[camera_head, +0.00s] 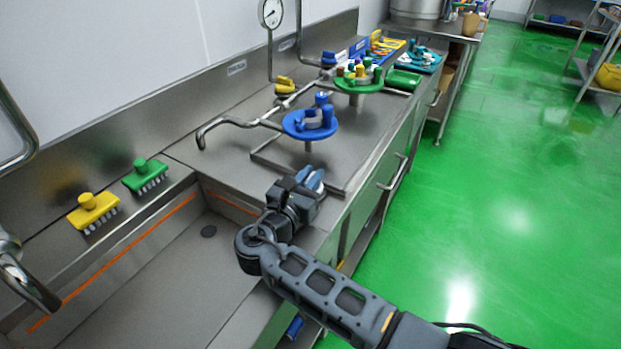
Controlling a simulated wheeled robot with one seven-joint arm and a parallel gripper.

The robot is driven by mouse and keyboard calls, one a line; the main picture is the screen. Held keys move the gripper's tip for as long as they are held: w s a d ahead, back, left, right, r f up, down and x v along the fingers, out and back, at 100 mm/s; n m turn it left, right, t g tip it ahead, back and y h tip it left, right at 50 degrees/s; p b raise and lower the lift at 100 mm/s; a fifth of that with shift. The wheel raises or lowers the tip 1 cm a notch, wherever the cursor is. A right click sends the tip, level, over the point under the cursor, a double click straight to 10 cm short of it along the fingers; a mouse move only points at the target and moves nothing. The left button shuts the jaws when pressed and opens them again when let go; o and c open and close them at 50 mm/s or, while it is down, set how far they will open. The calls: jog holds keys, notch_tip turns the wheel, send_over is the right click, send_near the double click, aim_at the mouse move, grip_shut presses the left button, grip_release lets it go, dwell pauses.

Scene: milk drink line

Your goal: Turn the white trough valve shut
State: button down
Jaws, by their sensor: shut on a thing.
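My gripper (314,181) is low over the steel counter, in front of the blue round stand and to the right of the trough (150,290). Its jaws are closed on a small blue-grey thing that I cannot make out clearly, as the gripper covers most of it. I cannot pick out a white valve in this view. A valve with a yellow handle (284,86) and one with a blue handle (330,59) sit on the pipework at the back wall, away from my gripper.
A blue round stand (296,127) and a green round stand (350,86) hold small parts on the counter. A curved steel spout (222,122) reaches left. A yellow brush (94,207) and a green brush (145,175) lie behind the trough. The green floor (500,190) at right is clear.

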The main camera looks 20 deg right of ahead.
aim_at(305, 184)
jog(key=shift+m+g+h, duration=0.5)
jog(key=shift+g, duration=0.1)
jog(key=c, duration=1.1)
grip_release()
jog(key=shift+c, duration=0.2)
jog(key=shift+a, duration=0.1)
jog(key=v, duration=0.7)
jog(key=shift+s+a+b, duration=0.2)
jog(key=shift+a+b, duration=0.05)
jog(key=shift+b, duration=0.15)
